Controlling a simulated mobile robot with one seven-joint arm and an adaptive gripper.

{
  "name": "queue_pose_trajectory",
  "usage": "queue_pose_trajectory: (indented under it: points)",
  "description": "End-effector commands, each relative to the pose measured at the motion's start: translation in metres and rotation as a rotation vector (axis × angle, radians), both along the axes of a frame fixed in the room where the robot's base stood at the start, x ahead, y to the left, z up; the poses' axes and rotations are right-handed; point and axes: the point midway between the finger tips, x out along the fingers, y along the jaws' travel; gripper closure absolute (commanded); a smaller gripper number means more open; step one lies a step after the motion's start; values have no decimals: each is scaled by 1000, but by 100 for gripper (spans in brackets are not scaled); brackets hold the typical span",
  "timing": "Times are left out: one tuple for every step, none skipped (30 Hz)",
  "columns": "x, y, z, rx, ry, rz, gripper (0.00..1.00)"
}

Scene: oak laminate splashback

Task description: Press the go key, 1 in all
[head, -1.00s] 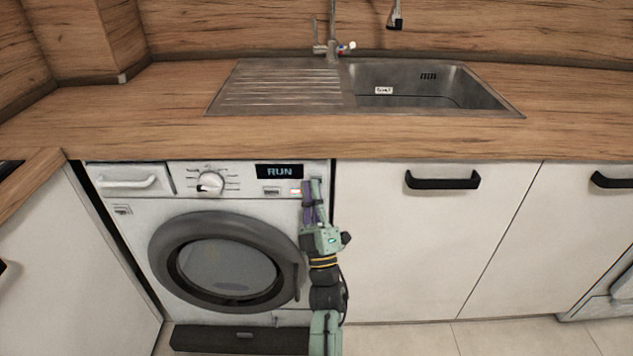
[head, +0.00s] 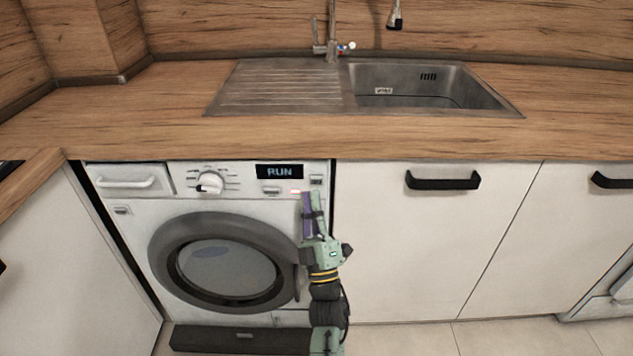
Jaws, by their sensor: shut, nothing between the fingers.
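The washing machine (head: 140,222) is white with a round grey door and stands under the worktop. Its dark display (head: 279,171) reads RUN. A small key (head: 316,180) sits right of the display at the panel's right end, and another small key (head: 271,190) sits below the display. Their markings are too small to read, so I cannot tell which is the go key. My gripper (head: 308,194) is shut and empty. Its fingertips are just below the right-end key in the picture, and that key shows clear of them.
A round dial (head: 210,183) and a detergent drawer (head: 130,179) are left of the display. The wooden worktop (head: 150,130) overhangs the panel. A white cupboard door with a black handle (head: 443,180) is to the right.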

Motion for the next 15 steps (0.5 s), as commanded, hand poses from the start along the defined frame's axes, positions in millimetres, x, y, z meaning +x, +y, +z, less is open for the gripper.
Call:
queue_pose_trajectory:
  points:
    - [-6, 0, 0, 0, 1, 0, 100]
    - [-9, 0, -1, 0, 1, 0, 100]
    - [-13, 0, -1, 0, 1, 0, 100]
    - [-16, 0, -1, 0, 1, 0, 100]
    - [-18, 0, -1, -1, 1, -1, 100]
    - [-22, 0, -1, -1, 1, -1, 100]
    - [-24, 0, -1, -1, 1, 0, 100]
    - [-26, 0, 0, -1, 1, 0, 100]
    - [-28, 0, 0, -1, 1, 0, 100]
    - [-29, 0, 0, -1, 0, -1, 100]
    - [-30, 0, 0, -1, 0, -1, 100]
    - [-31, 0, 0, -1, 0, -1, 100]
    - [-31, 0, 0, -1, 0, -1, 100]
    - [-31, 0, 0, -1, 0, -1, 100]
    - [-31, 0, 0, -1, 0, -1, 100]
